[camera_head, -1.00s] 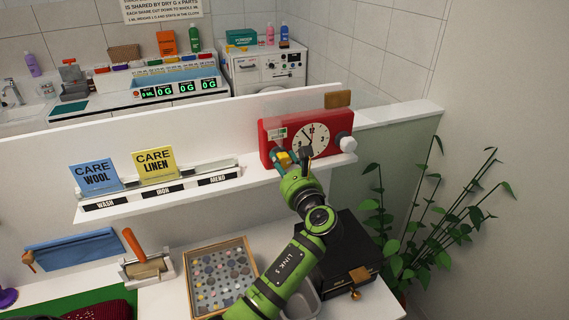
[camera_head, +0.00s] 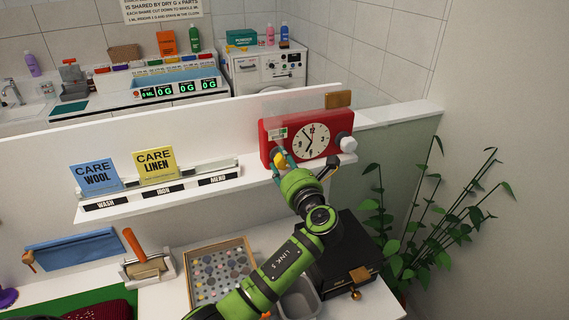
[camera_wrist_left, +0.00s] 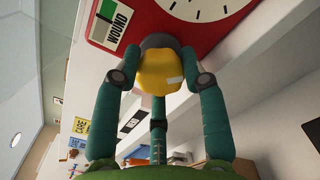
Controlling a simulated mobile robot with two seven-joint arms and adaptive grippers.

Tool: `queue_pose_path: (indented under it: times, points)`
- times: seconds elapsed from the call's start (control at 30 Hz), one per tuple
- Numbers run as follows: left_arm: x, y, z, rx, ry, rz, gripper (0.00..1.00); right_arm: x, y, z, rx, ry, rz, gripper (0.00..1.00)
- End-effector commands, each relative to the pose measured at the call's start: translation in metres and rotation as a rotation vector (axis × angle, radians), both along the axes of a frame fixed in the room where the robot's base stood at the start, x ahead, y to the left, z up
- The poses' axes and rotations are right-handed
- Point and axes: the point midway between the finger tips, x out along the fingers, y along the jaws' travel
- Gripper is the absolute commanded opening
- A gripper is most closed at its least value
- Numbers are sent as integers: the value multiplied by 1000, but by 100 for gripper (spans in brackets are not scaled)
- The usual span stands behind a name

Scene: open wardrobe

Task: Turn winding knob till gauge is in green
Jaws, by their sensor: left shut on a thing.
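The red clock (camera_head: 272,148) stands on the white shelf, its round white dial (camera_head: 312,141) facing me. A yellow winding knob (camera_head: 280,159) sticks out at its lower left; it fills the middle of the left wrist view (camera_wrist_left: 158,72). My left gripper (camera_head: 281,161) is shut on the knob, with teal fingers on both sides of it. My right gripper is not in view.
A white knob (camera_head: 348,144) is at the clock's right end, and a brown block (camera_head: 338,99) is behind its top. Blue (camera_head: 96,175) and yellow (camera_head: 155,165) care cards stand left on the shelf. A black box (camera_head: 345,258) and button tray (camera_head: 193,265) lie below.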

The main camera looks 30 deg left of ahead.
Motion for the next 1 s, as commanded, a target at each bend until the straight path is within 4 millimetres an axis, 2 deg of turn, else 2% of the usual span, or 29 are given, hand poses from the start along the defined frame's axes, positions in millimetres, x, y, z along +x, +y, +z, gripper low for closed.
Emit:
queue_pose_path:
  times: [0.03, 0.33, 0.87, 0.9, 1.0]
  points:
    - [1, 0, 6, 25, 9, -3, 10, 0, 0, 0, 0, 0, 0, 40]
    - [2, 0, 7, 101, 91, -3, 10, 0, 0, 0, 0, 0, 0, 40]
    - [2, 0, 8, 117, 106, -3, 10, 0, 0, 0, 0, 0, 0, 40]
    - [2, 0, 8, 117, 106, -3, 50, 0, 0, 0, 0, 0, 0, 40]
    - [2, 0, 7, 115, 108, -3, 52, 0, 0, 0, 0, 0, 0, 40]
